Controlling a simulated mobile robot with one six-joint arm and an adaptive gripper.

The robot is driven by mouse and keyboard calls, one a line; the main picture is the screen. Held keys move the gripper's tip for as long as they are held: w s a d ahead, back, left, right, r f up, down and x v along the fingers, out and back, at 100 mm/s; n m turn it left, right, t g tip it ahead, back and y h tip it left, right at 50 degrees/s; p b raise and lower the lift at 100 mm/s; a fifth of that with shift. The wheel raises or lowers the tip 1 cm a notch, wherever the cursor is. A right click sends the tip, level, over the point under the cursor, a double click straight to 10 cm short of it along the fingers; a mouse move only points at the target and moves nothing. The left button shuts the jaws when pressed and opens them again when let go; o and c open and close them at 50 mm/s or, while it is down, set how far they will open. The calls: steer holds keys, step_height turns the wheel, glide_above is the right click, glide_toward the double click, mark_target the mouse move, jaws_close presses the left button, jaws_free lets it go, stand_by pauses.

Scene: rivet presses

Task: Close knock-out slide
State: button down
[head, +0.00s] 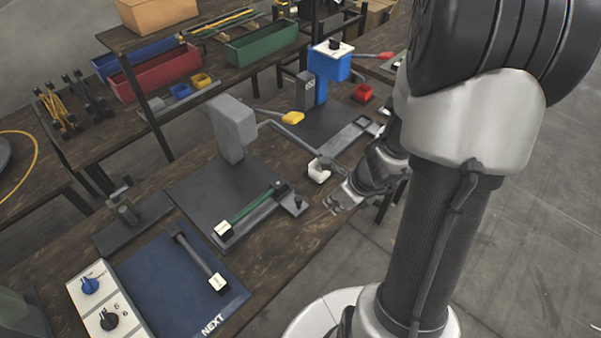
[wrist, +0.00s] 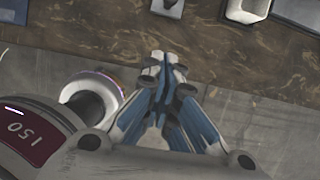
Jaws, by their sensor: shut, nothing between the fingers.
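A slide-like grey rail with a green bar (head: 252,207) lies along the front of the near press's dark base plate. A white-tagged block sits at its left end and dark knobs at its right end. No readable label confirms it as the knock-out slide. My gripper (head: 332,206) is shut and empty, to the right of the rail and apart from it, by the table's front edge. In the wrist view my gripper (wrist: 165,66) has its fingertips together, with bench wood beyond them. A grey part (wrist: 168,7) is cut off at the top edge there.
The near press's grey column (head: 233,130) has a yellow-handled lever (head: 292,118) reaching right. A blue press (head: 330,66) stands farther back. A blue mat (head: 150,290) lies at the front left. Open floor lies before the bench.

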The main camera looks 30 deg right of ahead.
steer(key=b+x, duration=0.7)
steer(key=x, duration=0.3)
steer(key=shift+f, duration=0.35)
steer(key=shift+w+a+r+p, duration=0.15)
steer(key=shift+w+a+p, duration=0.1)
steer(key=shift+w, duration=0.35)
steer(key=shift+w+a+r+p, duration=0.15)
steer(key=shift+w+p, duration=0.1)
steer(key=shift+w, duration=0.3)
steer(key=shift+w+a, duration=0.25)
steer(key=shift+w, duration=0.45)
steer(key=shift+w, duration=0.1)
